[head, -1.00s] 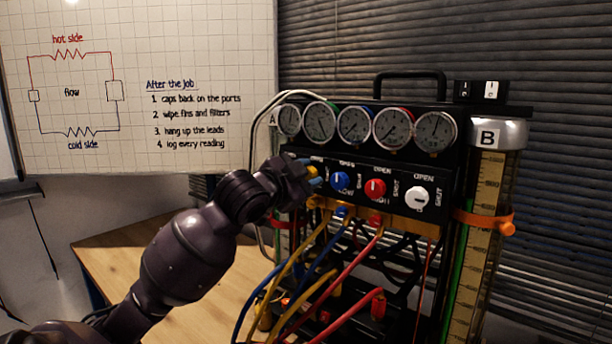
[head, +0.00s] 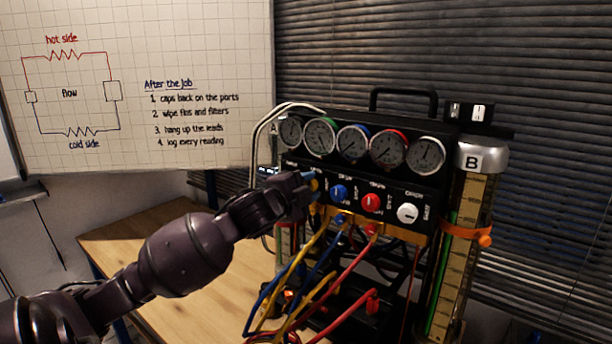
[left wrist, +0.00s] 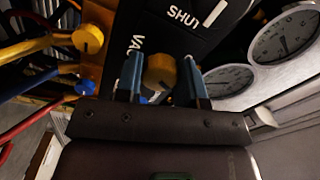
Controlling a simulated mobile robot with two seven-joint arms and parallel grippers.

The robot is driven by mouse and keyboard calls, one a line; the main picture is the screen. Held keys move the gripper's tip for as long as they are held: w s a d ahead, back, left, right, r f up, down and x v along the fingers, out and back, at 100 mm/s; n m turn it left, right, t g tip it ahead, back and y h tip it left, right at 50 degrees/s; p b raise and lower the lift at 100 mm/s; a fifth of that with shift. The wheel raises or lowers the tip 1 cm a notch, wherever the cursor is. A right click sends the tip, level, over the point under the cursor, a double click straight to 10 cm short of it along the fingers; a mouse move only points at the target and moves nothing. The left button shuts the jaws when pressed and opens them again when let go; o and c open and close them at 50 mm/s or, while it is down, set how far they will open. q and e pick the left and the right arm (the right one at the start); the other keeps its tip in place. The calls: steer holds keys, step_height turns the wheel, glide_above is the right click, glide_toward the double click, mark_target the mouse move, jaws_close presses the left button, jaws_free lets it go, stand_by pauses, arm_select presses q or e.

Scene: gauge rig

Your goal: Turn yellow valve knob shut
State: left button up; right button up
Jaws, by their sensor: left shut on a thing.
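The yellow valve knob (left wrist: 160,74) sits between the blue fingertips of my left gripper (left wrist: 162,80) in the left wrist view, with the gripper shut on it. The word SHUT is printed on the black panel (left wrist: 178,30) beside it. In the head view my left gripper (head: 314,184) is at the left end of the valve row and hides most of the yellow knob. The blue knob (head: 339,192), red knob (head: 371,203) and white knob (head: 407,213) stand to its right. My right gripper is not in view.
A row of several gauges (head: 353,141) is above the knobs. Yellow, blue and red hoses (head: 348,272) hang below the panel, close to my left wrist. A tall cylinder marked B (head: 462,250) with an orange strap stands at the right. The wooden table (head: 140,245) is clear at the left.

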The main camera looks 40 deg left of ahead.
arm_select(q)
steer(key=shift+m+p, duration=0.65)
steer(key=shift+m, duration=0.35)
steer(key=m+p, duration=0.1)
steer(key=m, duration=0.1)
steer(key=shift+m, duration=0.4)
steer(key=shift+m+p, duration=0.55)
steer(key=shift+m, duration=0.75)
steer(key=m, duration=0.4)
steer(key=shift+m, duration=0.4)
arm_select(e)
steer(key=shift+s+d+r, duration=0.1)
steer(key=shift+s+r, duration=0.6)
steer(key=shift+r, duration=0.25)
arm_select(q)
steer(key=o, duration=0.9)
